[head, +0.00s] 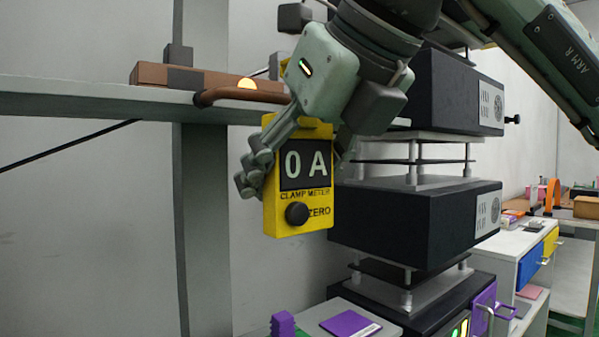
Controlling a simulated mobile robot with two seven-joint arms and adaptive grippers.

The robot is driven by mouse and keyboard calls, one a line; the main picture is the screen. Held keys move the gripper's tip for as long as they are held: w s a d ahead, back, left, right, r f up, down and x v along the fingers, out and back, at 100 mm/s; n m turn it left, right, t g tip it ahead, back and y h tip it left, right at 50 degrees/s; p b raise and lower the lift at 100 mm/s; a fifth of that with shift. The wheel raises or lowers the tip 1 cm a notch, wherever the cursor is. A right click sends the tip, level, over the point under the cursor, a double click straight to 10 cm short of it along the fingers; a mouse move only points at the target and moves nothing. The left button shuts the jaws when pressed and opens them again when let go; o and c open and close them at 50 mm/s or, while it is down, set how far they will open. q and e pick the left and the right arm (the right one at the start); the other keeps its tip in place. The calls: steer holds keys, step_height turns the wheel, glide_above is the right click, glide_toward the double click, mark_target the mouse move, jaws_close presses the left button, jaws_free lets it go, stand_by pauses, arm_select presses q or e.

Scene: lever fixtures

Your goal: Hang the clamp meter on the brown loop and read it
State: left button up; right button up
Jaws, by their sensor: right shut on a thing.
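The yellow clamp meter (272,219) hangs upright in my right gripper (293,165). Its dark display reads 0 A, and a round black knob sits below beside the word ZERO. My right gripper is shut on it near its upper part, with fingers at its left edge. The top of the meter is partly hidden by the gripper. The brown loop (225,95) sticks out from the shelf edge just above and left of the meter. I cannot tell whether the meter's jaw touches the loop. My left gripper is not in view.
A stack of black units (415,228) stands close at the right. A grey post (206,230) rises behind. Below is a surface with purple items (347,323).

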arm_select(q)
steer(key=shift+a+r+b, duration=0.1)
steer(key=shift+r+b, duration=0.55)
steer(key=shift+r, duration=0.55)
arm_select(e)
steer(key=shift+x, duration=1.4)
steer(key=o, duration=1.6)
